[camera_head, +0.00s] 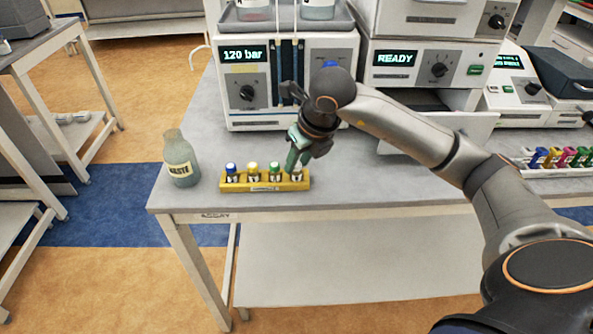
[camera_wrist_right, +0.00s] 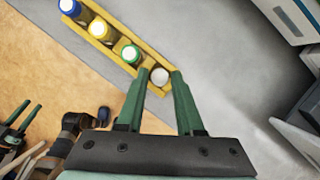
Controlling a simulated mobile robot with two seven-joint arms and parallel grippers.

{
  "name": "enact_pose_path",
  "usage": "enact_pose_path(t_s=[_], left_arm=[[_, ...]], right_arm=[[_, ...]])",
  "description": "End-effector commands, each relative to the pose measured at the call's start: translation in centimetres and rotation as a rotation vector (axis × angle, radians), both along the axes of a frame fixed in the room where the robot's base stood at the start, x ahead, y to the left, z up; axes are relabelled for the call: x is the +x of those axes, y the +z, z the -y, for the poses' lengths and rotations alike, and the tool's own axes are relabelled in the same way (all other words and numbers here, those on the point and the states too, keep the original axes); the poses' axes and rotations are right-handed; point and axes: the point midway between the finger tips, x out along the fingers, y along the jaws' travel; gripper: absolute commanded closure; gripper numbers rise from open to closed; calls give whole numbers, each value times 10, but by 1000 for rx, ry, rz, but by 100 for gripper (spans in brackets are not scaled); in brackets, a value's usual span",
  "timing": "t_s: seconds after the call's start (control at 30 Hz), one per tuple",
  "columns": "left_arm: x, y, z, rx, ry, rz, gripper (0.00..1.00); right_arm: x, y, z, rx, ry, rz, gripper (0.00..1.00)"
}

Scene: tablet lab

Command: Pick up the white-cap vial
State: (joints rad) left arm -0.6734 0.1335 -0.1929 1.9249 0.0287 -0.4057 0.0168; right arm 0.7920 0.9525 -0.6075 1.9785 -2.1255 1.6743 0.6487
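The white-cap vial (camera_wrist_right: 159,76) stands in the last slot of the yellow rack (camera_head: 250,187), at its right end in the head view. There the vial (camera_head: 297,172) is partly hidden by my gripper. My right gripper (camera_wrist_right: 158,80) has its two green fingers apart, one on each side of the white cap. A gap seems to show beside the cap, and contact cannot be made out. In the head view the right gripper (camera_head: 295,162) points down at the rack's right end.
Blue-cap (camera_head: 231,171), yellow-cap (camera_head: 253,171) and green-cap (camera_head: 275,170) vials stand in the same rack. A waste bottle (camera_head: 180,160) stands left of it. The 120 bar instrument (camera_head: 290,85) is behind. The table in front of the rack is a narrow clear strip.

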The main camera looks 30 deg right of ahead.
Motion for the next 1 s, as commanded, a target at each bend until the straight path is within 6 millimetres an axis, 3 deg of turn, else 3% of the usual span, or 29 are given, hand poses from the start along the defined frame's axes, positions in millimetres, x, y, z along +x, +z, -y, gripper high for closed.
enact_pose_path(t_s=[0.13, 0.4, 0.7, 1.0], left_arm=[[1, 1, -1, 0, 3, 4, 50], [0, -1, -2, 2, 4, 1, 50], [-1, -2, -3, 3, 6, -3, 50], [-2, -2, -3, 4, 5, -5, 50]], right_arm=[[6, -15, 0, 0, -1, -2, 64], [7, -17, 0, 0, 0, 2, 65], [7, -17, 0, 0, 0, 1, 99], [7, -17, 0, 0, 0, 2, 100]])
